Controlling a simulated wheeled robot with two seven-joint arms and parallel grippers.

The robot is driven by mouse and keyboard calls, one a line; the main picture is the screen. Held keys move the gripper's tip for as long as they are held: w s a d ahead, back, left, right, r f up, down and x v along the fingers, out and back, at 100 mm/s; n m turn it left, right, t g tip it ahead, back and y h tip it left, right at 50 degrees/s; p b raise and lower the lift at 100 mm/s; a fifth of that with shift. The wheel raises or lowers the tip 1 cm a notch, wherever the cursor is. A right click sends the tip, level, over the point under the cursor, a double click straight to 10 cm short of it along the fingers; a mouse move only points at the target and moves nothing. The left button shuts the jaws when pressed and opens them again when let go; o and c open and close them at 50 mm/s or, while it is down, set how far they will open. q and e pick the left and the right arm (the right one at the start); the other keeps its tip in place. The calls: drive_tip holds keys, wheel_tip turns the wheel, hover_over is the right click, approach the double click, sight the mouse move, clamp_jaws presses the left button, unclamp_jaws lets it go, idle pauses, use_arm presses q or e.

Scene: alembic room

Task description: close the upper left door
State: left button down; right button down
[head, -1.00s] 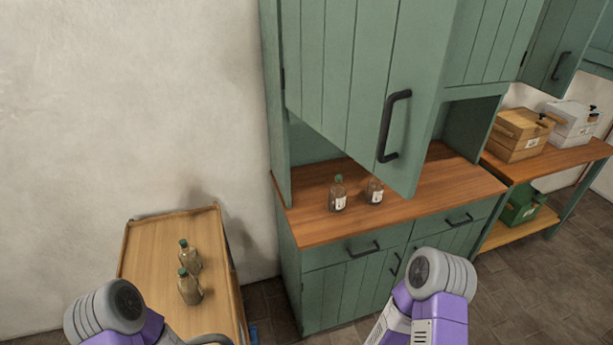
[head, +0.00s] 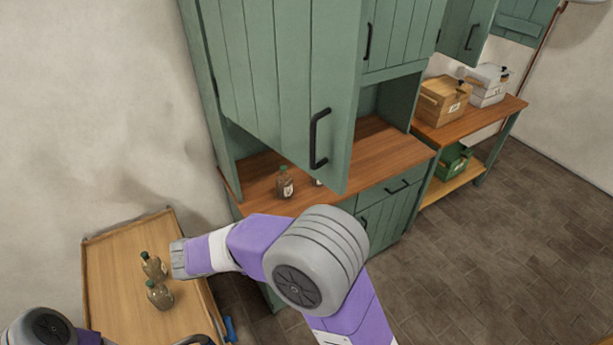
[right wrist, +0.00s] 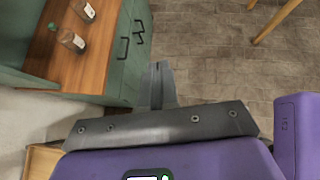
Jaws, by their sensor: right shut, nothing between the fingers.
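The green upper left door (head: 275,85) stands open on the tall cabinet. It is hinged at its left edge and swung out toward me, with a black handle (head: 319,138) near its lower right corner. My right arm reaches across in front of the cabinet below the door, and its gripper is out of sight in the head view. In the right wrist view my right gripper (right wrist: 158,72) is shut and empty, over the floor beside the cabinet's lower front. The door does not show in that view. Only a joint of my left arm shows at the lower left; its gripper is hidden.
Brown bottles (head: 285,183) stand on the wooden counter (head: 255,180) under the door. A wooden cart (head: 110,265) with two bottles (head: 153,266) stands at the left. Boxes (head: 444,99) sit on a bench at the right. The floor (head: 480,240) at the right is clear.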

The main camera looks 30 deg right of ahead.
wheel_tip(320, 180, up, 15)
drive_tip(key=a+t+h+p, duration=0.1)
drive_tip(key=t+h, duration=0.1)
drive_tip(key=h, duration=0.1)
drive_tip(key=r+p+x, duration=0.1)
drive_tip(key=r+x, duration=0.1)
drive_tip(key=x, duration=1.1)
drive_tip(key=shift+d+h, duration=0.3)
drive_tip(key=shift+d, duration=0.2)
drive_tip(key=shift+s, duration=0.1)
